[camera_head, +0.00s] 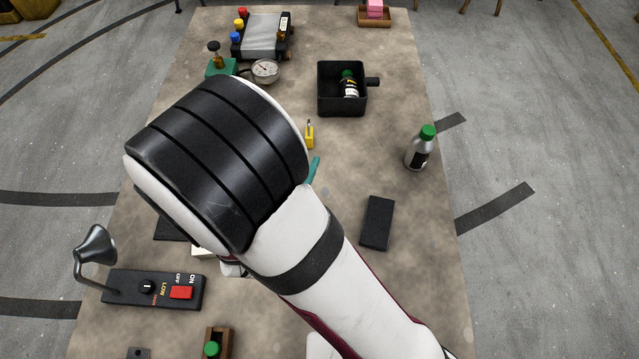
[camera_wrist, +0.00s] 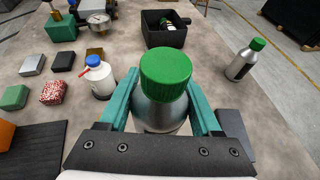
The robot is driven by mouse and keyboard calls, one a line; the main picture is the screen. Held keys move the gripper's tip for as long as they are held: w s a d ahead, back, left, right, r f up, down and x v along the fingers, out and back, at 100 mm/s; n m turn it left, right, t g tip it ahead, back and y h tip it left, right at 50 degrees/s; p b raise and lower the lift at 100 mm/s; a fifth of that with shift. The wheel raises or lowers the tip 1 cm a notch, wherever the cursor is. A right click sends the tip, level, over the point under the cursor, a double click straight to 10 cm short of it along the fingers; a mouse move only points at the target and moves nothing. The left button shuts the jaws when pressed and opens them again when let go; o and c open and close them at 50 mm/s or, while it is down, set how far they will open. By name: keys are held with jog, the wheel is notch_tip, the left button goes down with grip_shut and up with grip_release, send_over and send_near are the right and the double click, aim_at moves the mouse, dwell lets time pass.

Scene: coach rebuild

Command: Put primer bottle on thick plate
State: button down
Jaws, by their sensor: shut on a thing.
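My gripper (camera_wrist: 164,100) has its teal fingers shut on a silver bottle with a ribbed green cap (camera_wrist: 166,75), which looks upright. Its base is hidden, so I cannot tell how high it is held. In the head view my arm hides this bottle, and only a bit of teal finger (camera_head: 314,168) shows. A dark rectangular plate (camera_head: 377,222) lies flat and bare on the table, right of my arm; part of it shows right of the gripper in the wrist view (camera_wrist: 234,128). A similar silver bottle with a green cap and dark label (camera_head: 419,150) stands near the right edge.
A black open box (camera_head: 322,108) holds another green-capped bottle (camera_head: 349,85). A white bottle with a blue cap (camera_wrist: 97,78) stands left of the gripper, near several small blocks. A switch panel (camera_head: 125,288) is at front left. The table right of the dark plate is clear.

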jog(key=m+g+h, duration=1)
jog(key=m, duration=0.2)
send_over(391, 218)
notch_tip(391, 218, down, 2)
notch_tip(391, 218, down, 5)
jog(key=shift+s+f, duration=0.1)
jog(key=shift+f, duration=0.35)
jog(key=shift+c, duration=0.4)
grip_release()
jog(key=shift+f, duration=0.1)
